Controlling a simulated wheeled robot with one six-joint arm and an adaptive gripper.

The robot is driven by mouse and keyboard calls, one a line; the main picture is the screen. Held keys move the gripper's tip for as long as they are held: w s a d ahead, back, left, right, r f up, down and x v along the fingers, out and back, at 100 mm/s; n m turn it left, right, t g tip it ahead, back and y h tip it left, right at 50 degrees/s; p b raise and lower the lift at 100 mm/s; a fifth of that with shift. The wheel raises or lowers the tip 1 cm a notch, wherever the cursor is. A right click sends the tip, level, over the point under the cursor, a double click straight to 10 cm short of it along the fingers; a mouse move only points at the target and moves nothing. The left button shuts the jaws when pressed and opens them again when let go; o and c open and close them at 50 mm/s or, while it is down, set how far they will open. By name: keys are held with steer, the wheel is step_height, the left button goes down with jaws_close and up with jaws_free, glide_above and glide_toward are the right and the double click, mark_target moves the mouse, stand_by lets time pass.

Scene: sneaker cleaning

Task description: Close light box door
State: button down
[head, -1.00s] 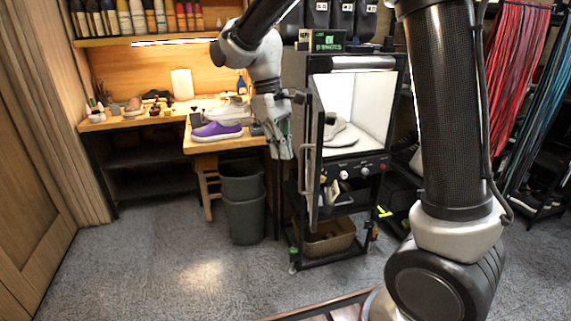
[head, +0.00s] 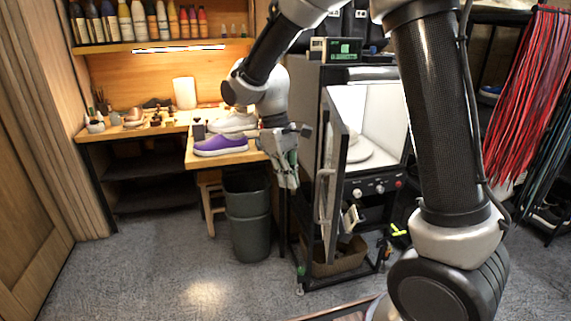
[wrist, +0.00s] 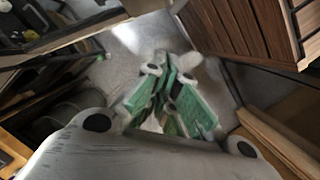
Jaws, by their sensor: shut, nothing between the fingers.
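The light box (head: 371,105) stands right of centre in the head view, its bright white interior holding a pale shoe (head: 359,149). Its door (head: 334,180) is swung open toward me and seen nearly edge-on, with a vertical handle (head: 323,196) on its left face. My gripper (head: 287,183) points down just left of the door, apart from the handle in the picture. It also shows in the wrist view (wrist: 170,122), with its green-padded fingers together and nothing between them. Part of the box's right side is hidden behind my arm.
A wooden bench (head: 170,129) with a purple shoe (head: 221,145) is at the left. A grey bin (head: 247,215) stands beneath it, left of the box. A basket (head: 340,257) sits on the rack's lower shelf. The floor (head: 150,260) at front left is clear.

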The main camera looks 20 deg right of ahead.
steer(key=shift+s+d+f, duration=0.75)
steer(key=shift+s+f, duration=0.1)
steer(key=shift+s, duration=0.1)
steer(key=shift+s+d+f, duration=0.75)
steer(key=shift+s+f, duration=0.05)
steer(key=shift+s, duration=0.15)
